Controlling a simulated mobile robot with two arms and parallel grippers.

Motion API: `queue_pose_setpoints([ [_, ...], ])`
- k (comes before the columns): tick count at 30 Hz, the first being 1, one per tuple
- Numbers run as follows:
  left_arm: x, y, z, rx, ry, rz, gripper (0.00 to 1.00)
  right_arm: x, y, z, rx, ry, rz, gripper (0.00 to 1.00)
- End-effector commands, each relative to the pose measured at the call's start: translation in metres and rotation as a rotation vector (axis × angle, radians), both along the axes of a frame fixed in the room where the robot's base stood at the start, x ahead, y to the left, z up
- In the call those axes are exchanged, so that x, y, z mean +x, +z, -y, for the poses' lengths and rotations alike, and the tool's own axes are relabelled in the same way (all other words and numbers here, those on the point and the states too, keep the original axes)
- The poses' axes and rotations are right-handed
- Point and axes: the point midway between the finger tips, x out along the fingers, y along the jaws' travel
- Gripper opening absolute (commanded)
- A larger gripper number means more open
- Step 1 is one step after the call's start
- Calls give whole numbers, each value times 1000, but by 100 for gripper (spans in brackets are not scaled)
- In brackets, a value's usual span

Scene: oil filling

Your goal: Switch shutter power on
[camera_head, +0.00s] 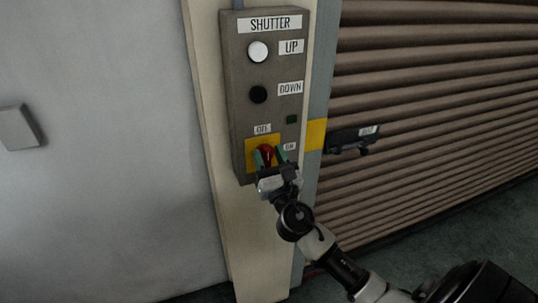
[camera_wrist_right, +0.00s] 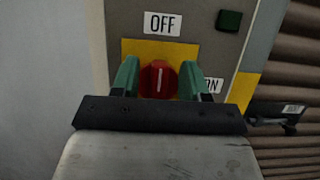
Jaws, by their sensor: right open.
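The shutter control box (camera_head: 240,85) is mounted on a post, with a white UP button (camera_head: 258,51) and a black DOWN button (camera_head: 258,94). Low on it is a red rotary switch (camera_head: 266,154) on a yellow plate (camera_head: 250,150). In the right wrist view the red switch (camera_wrist_right: 158,79) has its white mark upright, toward the OFF label (camera_wrist_right: 162,23); the ON label (camera_wrist_right: 212,86) is to its right, partly hidden by a finger. My right gripper (camera_wrist_right: 160,76) is open, its green fingers on either side of the knob. I cannot tell whether they touch it. My left gripper is out of view.
A small dark green square indicator (camera_wrist_right: 229,20) is above the ON label. The brown slatted shutter (camera_head: 430,100) is to the right, with a dark handle or latch (camera_head: 352,138) near the post. A grey wall plate (camera_head: 17,127) is on the left wall.

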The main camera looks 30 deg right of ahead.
Motion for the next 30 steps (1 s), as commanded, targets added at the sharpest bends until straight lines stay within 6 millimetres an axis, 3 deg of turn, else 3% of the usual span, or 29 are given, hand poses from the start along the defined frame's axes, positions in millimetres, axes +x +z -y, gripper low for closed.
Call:
queue_pose_setpoints([
  [3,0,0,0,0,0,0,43,0,0,0,0,0,0,43],
  [12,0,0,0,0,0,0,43,0,0,0,0,0,0,0],
  [23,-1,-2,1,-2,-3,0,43,-1,-1,1,54,-1,13,0],
  [30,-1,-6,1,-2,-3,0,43,-1,-2,3,207,0,50,0],
])
